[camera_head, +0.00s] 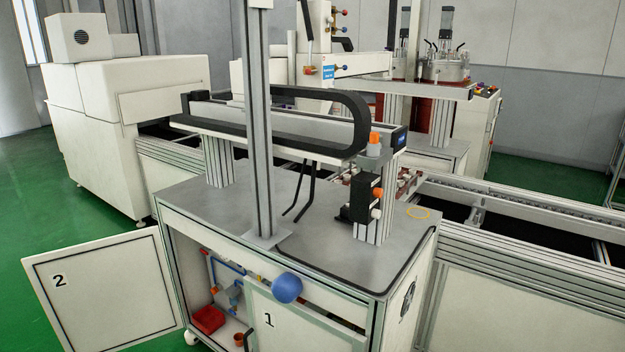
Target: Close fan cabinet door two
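Cabinet door two (105,296), a pale panel with a dark edge line and a black "2", stands swung wide open to the left of the cabinet (190,208). Its outer edge points away to the left. The left part of the cabinet opening is uncovered, showing blue pipes (228,266) and a red box (207,319) inside. Door one (300,325), marked "1", covers part of the front to the right; its lower part is cut off, and I cannot tell if it is fully shut. Neither of my grippers shows in the head view.
A blue ball (286,288) sits in front of the cabinet's upper front edge. A metal post (260,130) and a black cable chain (330,108) rise above the top. A conveyor (520,212) runs behind to the right. Green floor (30,220) is free at left.

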